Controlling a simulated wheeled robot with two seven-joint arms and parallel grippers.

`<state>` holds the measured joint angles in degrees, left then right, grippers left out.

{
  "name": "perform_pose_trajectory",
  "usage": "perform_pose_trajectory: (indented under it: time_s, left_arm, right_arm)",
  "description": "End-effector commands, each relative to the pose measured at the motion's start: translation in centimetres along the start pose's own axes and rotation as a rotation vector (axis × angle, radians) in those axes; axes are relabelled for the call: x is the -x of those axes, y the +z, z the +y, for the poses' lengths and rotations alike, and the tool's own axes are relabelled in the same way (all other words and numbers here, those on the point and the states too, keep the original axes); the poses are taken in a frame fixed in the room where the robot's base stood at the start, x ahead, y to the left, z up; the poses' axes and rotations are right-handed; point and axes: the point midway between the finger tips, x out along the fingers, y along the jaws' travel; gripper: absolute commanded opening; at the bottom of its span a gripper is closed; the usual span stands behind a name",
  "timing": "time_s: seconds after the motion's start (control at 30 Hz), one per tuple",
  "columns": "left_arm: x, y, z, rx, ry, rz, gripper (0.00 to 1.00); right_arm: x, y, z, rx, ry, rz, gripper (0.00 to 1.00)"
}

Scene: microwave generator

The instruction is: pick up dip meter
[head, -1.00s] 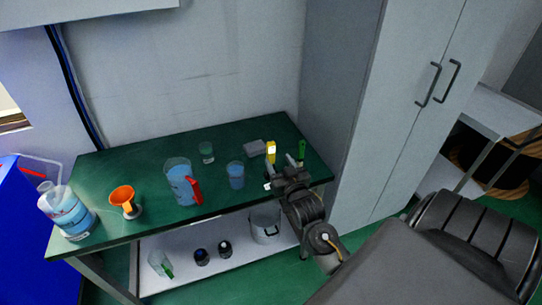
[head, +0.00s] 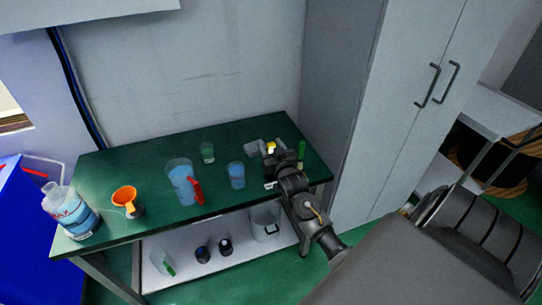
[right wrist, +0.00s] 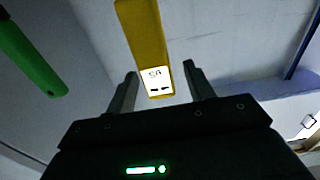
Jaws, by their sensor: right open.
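The dip meter is a yellow upright device (head: 270,148) with a lit white display, at the right end of the green table. In the right wrist view the dip meter (right wrist: 145,40) stands ahead, its display end in line with the gap between my fingers. My right gripper (right wrist: 160,85) is open, with one finger on each side of that gap and nothing gripped. In the head view my right gripper (head: 279,153) covers the lower part of the dip meter. Whether the fingers touch it cannot be told. My left gripper is out of view.
A green object (head: 301,149) stands close on the right; it also shows in the right wrist view (right wrist: 32,58). A grey block (head: 254,147), beakers (head: 237,175), a blue-filled jug (head: 181,182), an orange funnel (head: 125,197) and a bottle (head: 70,212) share the table (head: 140,165). A tall cabinet (head: 385,110) stands right.

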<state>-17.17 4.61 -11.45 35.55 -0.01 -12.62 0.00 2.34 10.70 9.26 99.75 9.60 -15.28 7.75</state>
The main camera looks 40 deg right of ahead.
Motion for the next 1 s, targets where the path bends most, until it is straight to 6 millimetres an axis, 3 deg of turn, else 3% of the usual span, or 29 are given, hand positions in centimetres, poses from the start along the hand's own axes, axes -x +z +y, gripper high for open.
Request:
perform_pose_trajectory:
  time_s: [0.13, 0.5, 0.77, 1.0]
  left_arm:
    - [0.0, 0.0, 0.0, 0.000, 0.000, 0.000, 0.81]
    - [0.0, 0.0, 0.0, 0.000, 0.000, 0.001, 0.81]
    - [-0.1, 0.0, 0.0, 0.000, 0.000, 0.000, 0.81]
    - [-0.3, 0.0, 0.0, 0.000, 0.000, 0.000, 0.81]
  right_arm:
    - [0.0, 0.0, 0.0, 0.000, 0.000, 0.000, 0.51]
    - [0.1, 0.0, 0.0, 0.000, 0.000, 0.000, 0.04]
    - [0.0, -0.3, 0.0, 0.000, 0.000, 0.002, 0.04]
    - [0.0, -4.2, 0.0, 0.000, -0.001, 0.006, 0.04]
